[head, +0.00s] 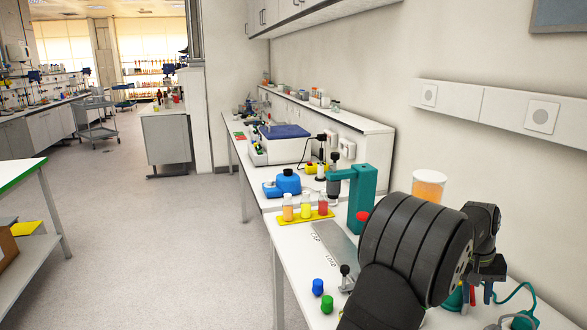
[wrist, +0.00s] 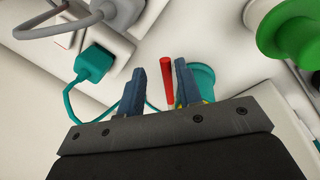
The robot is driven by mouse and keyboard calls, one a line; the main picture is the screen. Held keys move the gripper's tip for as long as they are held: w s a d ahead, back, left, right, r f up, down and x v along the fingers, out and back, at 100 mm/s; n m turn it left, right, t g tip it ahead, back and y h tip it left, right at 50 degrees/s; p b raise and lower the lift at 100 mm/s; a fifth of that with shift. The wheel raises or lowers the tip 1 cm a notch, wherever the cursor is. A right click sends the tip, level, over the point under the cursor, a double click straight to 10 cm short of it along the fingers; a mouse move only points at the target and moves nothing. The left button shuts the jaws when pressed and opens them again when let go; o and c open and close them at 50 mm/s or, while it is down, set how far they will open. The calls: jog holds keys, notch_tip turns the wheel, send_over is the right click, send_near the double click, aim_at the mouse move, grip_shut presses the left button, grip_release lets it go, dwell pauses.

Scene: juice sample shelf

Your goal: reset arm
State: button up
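My gripper (head: 480,292) hangs over the right end of the white bench in the head view, partly hidden by my own arm. In the wrist view its two blue fingers (wrist: 160,85) stand apart with a clear gap. No object is held between them. A red stick (wrist: 168,80) and a teal round holder (wrist: 197,82) show beyond the fingertips. Whether the stick stands in the holder is unclear.
A yellow rack (head: 315,218) holds orange, yellow and red bottles. A teal press (head: 365,195) stands beside it. Blue (head: 318,287) and green (head: 327,304) caps lie at the bench's front edge. A teal plug (wrist: 95,62) trails a cable. A wall is close on the right.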

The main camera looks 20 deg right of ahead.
jog(key=shift+s+d+n, duration=0.1)
jog(key=shift+s+n, duration=0.05)
jog(key=shift+n, duration=0.25)
jog(key=o, duration=1.3)
jog(key=shift+o, duration=1)
jog(key=shift+r, duration=0.25)
jog(key=w+a+r+m+t+h, duration=0.1)
jog(key=w+a+r+m, duration=0.2)
jog(key=w+r+m, duration=0.45)
jog(key=w+a+r+m+h, duration=0.2)
jog(key=a+r+m, duration=0.15)
jog(key=r, duration=0.65)
jog(key=x, duration=1)
jog(key=shift+w, duration=0.35)
jog(key=shift+a, duration=0.15)
